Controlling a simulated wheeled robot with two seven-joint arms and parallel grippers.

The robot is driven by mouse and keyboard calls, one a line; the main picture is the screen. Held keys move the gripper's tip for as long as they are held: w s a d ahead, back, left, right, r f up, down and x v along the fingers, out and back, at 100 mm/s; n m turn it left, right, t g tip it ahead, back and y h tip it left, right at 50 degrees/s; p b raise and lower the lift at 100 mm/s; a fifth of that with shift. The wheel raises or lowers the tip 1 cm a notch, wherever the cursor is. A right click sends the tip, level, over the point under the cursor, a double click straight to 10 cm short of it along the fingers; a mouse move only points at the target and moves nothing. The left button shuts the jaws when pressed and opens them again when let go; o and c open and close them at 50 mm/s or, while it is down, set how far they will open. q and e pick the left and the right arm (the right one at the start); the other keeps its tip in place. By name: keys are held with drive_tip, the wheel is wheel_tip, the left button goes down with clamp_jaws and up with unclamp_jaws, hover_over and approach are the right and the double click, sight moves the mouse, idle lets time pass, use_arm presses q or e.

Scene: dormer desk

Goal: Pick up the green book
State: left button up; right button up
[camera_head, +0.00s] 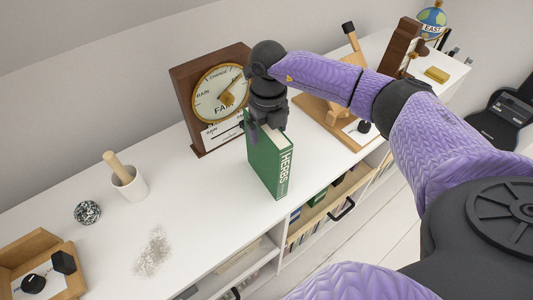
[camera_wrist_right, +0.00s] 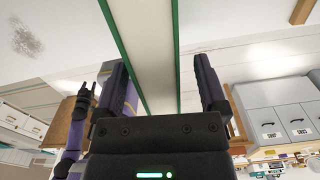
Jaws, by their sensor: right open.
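The green book (camera_head: 266,165), with HERBS on its spine, stands upright near the front edge of the white shelf top. My right gripper (camera_head: 265,122) is over its top edge from above. In the right wrist view, the book (camera_wrist_right: 150,50) shows its pale pages between two green covers. It lies between the open fingers (camera_wrist_right: 162,85), with a gap visible on the right; contact on the left finger's side cannot be told. My left gripper (camera_wrist_right: 88,90) shows small at the left of the right wrist view, its fingers apart and empty; it is not seen in the head view.
A mortar with pestle (camera_head: 128,184), a speckled ball (camera_head: 87,212) and a wooden box (camera_head: 38,262) are to the left. The shelf top just left of the book is clear.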

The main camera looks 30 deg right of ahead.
drive_tip(key=shift+f, duration=0.8)
drive_tip(key=shift+c, duration=0.3)
drive_tip(key=shift+r, duration=0.1)
clamp_jaws()
idle(0.4)
